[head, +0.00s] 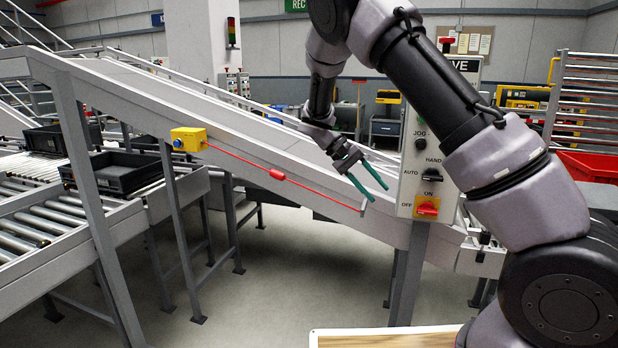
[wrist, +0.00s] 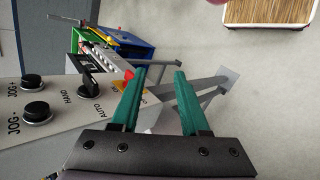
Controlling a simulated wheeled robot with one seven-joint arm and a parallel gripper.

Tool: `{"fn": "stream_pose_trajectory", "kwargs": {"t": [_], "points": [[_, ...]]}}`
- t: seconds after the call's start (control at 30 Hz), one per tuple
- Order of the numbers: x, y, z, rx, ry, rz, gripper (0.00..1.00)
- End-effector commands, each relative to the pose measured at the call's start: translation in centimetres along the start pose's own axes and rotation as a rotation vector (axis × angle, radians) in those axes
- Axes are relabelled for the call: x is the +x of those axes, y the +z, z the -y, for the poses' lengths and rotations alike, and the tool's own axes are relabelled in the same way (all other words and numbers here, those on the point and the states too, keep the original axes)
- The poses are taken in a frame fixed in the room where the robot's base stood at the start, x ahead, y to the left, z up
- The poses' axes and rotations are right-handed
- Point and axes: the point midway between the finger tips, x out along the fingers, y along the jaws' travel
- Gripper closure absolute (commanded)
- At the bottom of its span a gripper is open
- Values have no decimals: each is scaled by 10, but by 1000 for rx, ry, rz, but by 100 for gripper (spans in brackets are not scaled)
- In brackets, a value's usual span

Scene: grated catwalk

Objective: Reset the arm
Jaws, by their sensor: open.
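My gripper (head: 368,188) has two green fingers and hangs in front of the sloping conveyor, left of the control panel, in the head view. In the wrist view my gripper (wrist: 157,78) is open, with its fingers apart and nothing between them. My arm reaches in from the right side of the head view, bends at the top and comes down to the gripper. In the head view the fingers overlap the conveyor's side near the right end of the red pull cord (head: 278,175); I cannot tell whether they touch anything.
The control panel (head: 408,190) stands close right of my gripper, with JOG knobs, a HAND/AUTO switch and a red ON/OFF switch (head: 428,207). A yellow box (head: 188,139) holds the cord's left end. Black trays (head: 112,178) sit at left. A wooden surface (head: 385,338) lies at the bottom.

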Motion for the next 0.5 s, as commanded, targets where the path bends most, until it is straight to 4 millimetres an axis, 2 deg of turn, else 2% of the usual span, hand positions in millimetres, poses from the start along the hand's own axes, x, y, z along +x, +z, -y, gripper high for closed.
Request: {"fn": "stream_pose_trajectory", "kwargs": {"t": [0.03,0.1,0.27,0.5], "points": [[-2,7,-16,4,-83,7,55],[-3,17,-33,8,-190,8,55],[-11,43,-71,29,-420,-20,55],[-26,92,-125,94,-717,-134,55]]}}
